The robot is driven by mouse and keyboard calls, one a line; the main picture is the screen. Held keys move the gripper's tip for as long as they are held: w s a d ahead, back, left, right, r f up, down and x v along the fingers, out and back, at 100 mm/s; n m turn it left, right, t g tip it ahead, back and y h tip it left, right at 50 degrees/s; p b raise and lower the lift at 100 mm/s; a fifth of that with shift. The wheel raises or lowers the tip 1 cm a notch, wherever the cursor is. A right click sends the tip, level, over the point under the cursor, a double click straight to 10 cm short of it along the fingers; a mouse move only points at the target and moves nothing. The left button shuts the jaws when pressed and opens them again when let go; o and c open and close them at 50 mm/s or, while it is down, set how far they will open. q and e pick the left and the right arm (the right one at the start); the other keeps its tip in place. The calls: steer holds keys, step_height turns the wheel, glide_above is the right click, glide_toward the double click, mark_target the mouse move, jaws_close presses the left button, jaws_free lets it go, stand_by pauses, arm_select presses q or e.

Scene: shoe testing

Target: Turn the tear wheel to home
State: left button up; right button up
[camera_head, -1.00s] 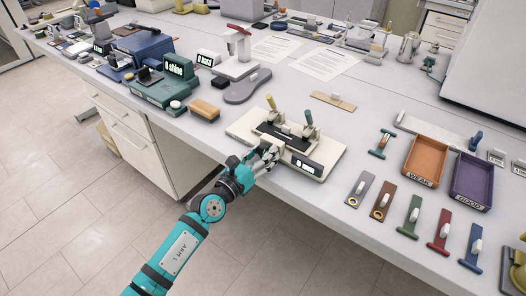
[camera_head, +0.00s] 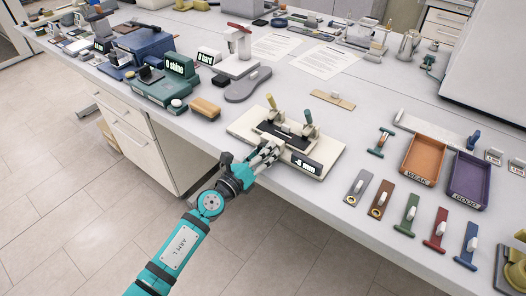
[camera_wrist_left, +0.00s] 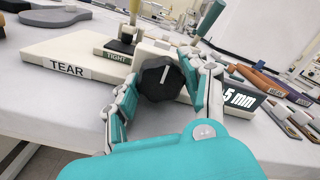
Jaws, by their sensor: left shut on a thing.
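The tear tester (camera_head: 325,165) is a cream base with two lever clamps near the table's front edge. Its TEAR label (camera_wrist_left: 68,69) and TIGHT label (camera_wrist_left: 117,57) show in the left wrist view. The tear wheel (camera_wrist_left: 158,80) is a black knob with a white line that points up and slightly right. My left gripper (camera_head: 270,152) is shut on the wheel from the front, with one finger on each side. The tester's display (camera_head: 301,163) shows a small mm value; in the left wrist view the display (camera_wrist_left: 240,100) is partly covered and shows "5 mm".
Several coloured strips with white tabs lie to the right, beside the orange WEAK tray (camera_head: 404,171) and purple GOOD tray (camera_head: 454,196). A brush (camera_head: 205,108) and a grey sole (camera_head: 248,84) lie to the left. The floor in front is clear.

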arm_select(q)
steer(key=o, duration=1.2)
steer(key=v, duration=1.2)
